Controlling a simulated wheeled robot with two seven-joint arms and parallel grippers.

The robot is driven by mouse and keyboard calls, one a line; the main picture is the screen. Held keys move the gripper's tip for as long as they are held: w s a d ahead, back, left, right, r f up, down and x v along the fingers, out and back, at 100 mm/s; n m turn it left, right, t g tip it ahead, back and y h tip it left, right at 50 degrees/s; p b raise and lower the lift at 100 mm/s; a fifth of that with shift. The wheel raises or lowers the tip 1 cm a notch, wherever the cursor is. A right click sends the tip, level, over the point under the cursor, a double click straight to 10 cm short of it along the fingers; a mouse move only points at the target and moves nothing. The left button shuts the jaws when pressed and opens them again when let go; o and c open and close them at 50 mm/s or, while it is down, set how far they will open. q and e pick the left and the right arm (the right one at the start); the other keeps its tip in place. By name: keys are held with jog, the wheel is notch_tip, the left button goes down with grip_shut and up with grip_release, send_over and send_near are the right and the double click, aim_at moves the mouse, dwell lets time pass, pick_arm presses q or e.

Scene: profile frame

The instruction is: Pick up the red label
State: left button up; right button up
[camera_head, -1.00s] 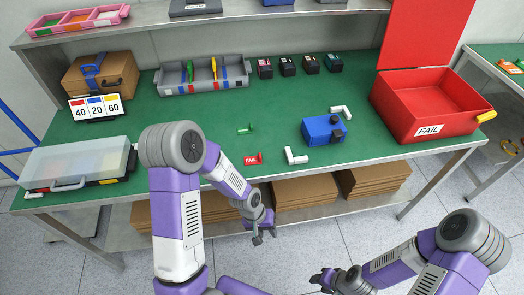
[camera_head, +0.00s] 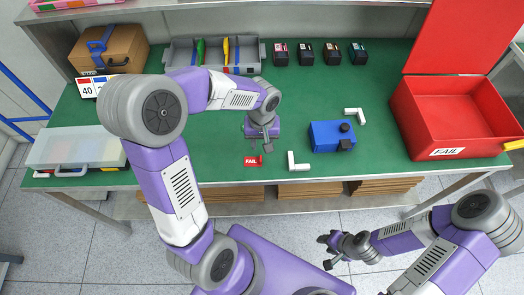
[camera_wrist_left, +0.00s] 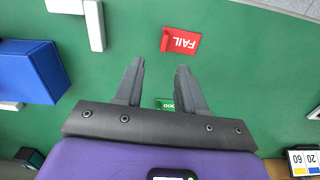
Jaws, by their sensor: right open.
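The red label (camera_head: 253,160), marked FAIL, lies on the green table near its front edge. It also shows in the left wrist view (camera_wrist_left: 180,40), ahead of the fingertips and apart from them. My left gripper (camera_head: 263,146) is over the table just behind the label in the head view. Its two fingers (camera_wrist_left: 160,75) are spread with nothing held between them. A green label (camera_wrist_left: 165,104) lies on the table below, seen between the fingers and partly hidden by the gripper. My right gripper (camera_head: 333,250) is in front of the table, away from the labels, open and empty.
White L-shaped brackets (camera_head: 298,162) and a blue block-like device (camera_head: 331,136) lie to the right of the label. A red FAIL bin (camera_head: 450,153) stands at the right. A grey tray (camera_head: 215,47), a case (camera_head: 108,48) and a clear-lidded box (camera_head: 75,148) stand behind and left.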

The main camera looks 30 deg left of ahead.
aim_at(260, 158)
pick_arm(q)
jog(key=f+b, duration=0.1)
jog(key=f, duration=0.2)
jog(key=s+f+b, duration=0.1)
jog(key=f, duration=0.2)
jog(key=shift+s+d, duration=0.1)
jog(key=shift+s, duration=0.1)
jog(key=shift+f, duration=0.2)
grip_shut()
